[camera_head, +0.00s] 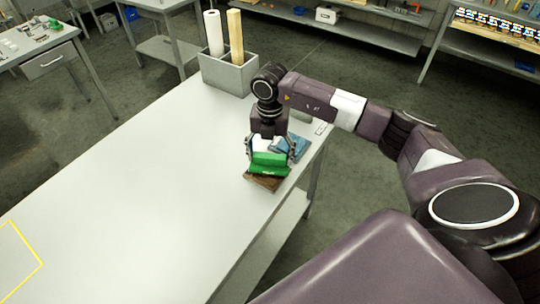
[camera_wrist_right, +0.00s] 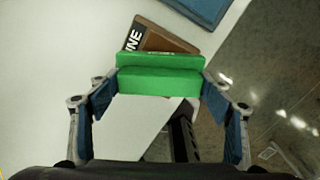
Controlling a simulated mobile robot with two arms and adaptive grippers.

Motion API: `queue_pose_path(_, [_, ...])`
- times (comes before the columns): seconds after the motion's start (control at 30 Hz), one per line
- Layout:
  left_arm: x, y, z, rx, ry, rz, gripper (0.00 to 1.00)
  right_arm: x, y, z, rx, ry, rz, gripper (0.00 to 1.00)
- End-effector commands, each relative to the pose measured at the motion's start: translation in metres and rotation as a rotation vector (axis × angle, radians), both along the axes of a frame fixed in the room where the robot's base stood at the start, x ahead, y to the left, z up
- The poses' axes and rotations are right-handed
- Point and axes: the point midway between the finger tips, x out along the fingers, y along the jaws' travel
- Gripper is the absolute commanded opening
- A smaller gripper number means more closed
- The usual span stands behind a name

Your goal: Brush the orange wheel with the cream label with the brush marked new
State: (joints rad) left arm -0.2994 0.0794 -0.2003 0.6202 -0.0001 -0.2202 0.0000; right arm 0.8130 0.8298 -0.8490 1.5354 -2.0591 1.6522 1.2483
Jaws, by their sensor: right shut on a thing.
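My right gripper (camera_head: 270,152) is low over the right edge of the table, shut on a green block-like thing (camera_head: 268,163). The same green thing spans the two fingers in the right wrist view (camera_wrist_right: 160,80); any bristles and most of its marking are hidden. A brown piece (camera_wrist_right: 165,40) with a black label and white letters, partly covered, lies just beyond or under it. It also shows below the gripper in the head view (camera_head: 265,182). I see no orange wheel with a cream label in either view. My left gripper is not in view.
A blue flat thing (camera_head: 294,146) lies beside the gripper near the table edge. A grey box (camera_head: 228,75) holding a white roll (camera_head: 213,33) and a tan block (camera_head: 235,36) stands at the far end. The table (camera_head: 140,190) is otherwise mostly bare, with a yellow outline (camera_head: 28,245) at left.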

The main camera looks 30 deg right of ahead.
Motion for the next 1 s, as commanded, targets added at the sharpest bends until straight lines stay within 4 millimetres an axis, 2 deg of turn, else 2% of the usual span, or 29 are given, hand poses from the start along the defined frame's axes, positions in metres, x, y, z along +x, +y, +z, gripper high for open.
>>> queue_pose_path(0.23, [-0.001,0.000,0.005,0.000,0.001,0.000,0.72,-0.001,0.001,0.005,0.001,0.002,0.001,0.53])
queue_pose_path(1.0, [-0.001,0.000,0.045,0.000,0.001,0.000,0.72,0.000,0.000,0.068,0.001,-0.001,0.000,0.53])
